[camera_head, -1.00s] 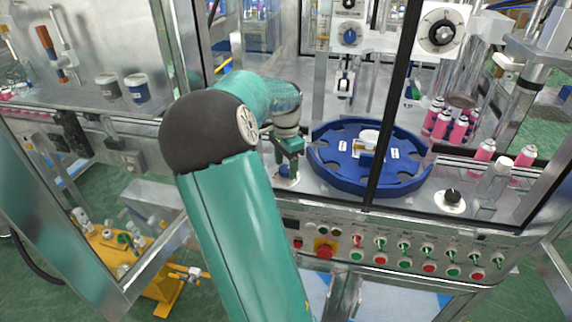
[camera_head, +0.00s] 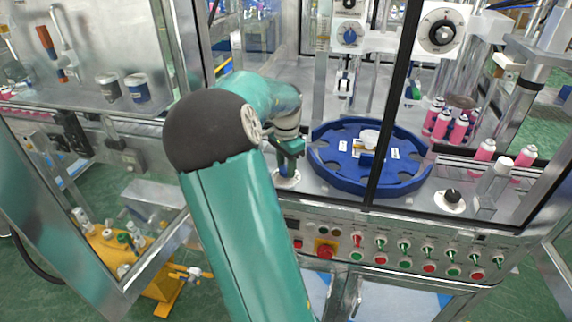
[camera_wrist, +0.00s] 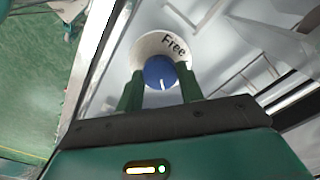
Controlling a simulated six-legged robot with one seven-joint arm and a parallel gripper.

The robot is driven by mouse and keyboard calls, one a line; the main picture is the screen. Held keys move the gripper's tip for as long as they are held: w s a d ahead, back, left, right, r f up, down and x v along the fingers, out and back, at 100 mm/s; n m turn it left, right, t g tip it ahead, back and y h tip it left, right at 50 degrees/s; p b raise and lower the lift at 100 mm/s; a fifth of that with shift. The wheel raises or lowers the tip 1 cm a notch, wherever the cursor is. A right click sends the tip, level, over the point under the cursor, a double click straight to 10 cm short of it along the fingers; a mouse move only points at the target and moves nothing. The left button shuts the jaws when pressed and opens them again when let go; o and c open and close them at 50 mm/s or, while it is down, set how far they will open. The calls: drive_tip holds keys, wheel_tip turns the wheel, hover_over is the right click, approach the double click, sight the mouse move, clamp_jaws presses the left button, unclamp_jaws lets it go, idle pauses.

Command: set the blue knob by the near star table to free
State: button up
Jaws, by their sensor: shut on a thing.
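The blue knob (camera_wrist: 158,70) sits on a round white dial plate (camera_wrist: 146,46) in the wrist view. The word "Free" is printed on the plate's upper right part there. A short white mark on the knob points toward the bottom of the picture, away from that word. My gripper (camera_wrist: 159,84) has one green finger on each side of the knob and is shut on it. In the head view my gripper (camera_head: 288,166) is down at the white plate (camera_head: 286,182) and mostly hides the knob. The blue star table (camera_head: 330,172) is just right of it.
A black knob (camera_head: 453,195) on a white plate stands right of the star table. A dark upright frame post (camera_head: 391,110) crosses in front of the table. A panel of switches and buttons (camera_head: 400,250) runs below. Pink cans (camera_head: 459,130) stand at the right.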

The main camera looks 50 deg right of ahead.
sight(286, 168)
drive_tip(key=n, duration=0.3)
drive_tip(key=shift+r+n, duration=0.1)
drive_tip(key=shift+n, duration=0.3)
drive_tip(key=n, duration=0.4)
drive_tip(key=shift+d+n, duration=0.1)
drive_tip(key=shift+n, duration=0.2)
drive_tip(key=n, duration=0.4)
drive_tip(key=shift+n, duration=2.4)
drive_tip(key=o, duration=1)
wheel_tip(286, 168, up, 14)
